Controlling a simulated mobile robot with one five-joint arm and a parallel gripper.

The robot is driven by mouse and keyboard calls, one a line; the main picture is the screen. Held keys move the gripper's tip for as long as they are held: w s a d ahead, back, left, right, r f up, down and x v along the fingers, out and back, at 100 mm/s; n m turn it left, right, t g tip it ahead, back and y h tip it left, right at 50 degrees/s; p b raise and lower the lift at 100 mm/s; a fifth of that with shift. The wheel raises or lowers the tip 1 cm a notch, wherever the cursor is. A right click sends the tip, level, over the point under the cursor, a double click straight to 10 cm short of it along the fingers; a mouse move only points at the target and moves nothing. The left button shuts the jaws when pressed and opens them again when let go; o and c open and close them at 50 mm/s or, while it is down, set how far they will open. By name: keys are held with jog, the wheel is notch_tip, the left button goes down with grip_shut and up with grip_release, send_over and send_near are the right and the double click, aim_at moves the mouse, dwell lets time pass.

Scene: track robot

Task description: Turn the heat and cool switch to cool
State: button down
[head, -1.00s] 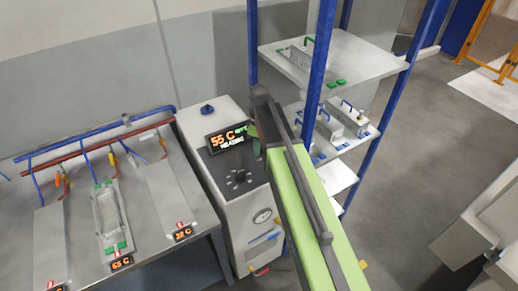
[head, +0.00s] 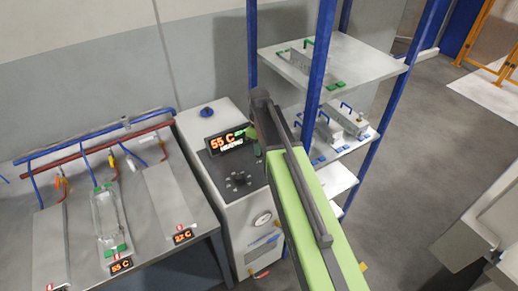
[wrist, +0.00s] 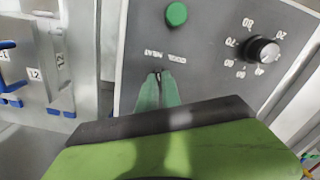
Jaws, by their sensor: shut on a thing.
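The heat and cool switch (wrist: 158,73) shows as a small dark lever between my fingertips in the wrist view. Its upside-down label sits just beyond it on the grey panel (wrist: 210,80). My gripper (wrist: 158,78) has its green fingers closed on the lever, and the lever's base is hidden. In the head view my gripper (head: 244,132) is at the top of the control cabinet (head: 210,180), beside the display (head: 226,142), which reads 55 C HEATING. My arm hides the switch there.
A black dial knob (wrist: 263,50) and a green button (wrist: 176,14) are on the panel near my fingers. A blue-posted shelf rack (head: 335,60) stands close on the right. A bench (head: 70,250) with plates and pipes is on the left.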

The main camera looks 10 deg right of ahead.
jog(key=m, duration=1.2)
jog(key=shift+a, duration=0.1)
dwell(0.4)
jog(key=c, duration=1.5)
grip_release()
jog(key=shift+c, duration=0.2)
notch_tip(320, 180, up, 17)
jog(key=p, duration=1.7)
jog(key=shift+r, duration=0.2)
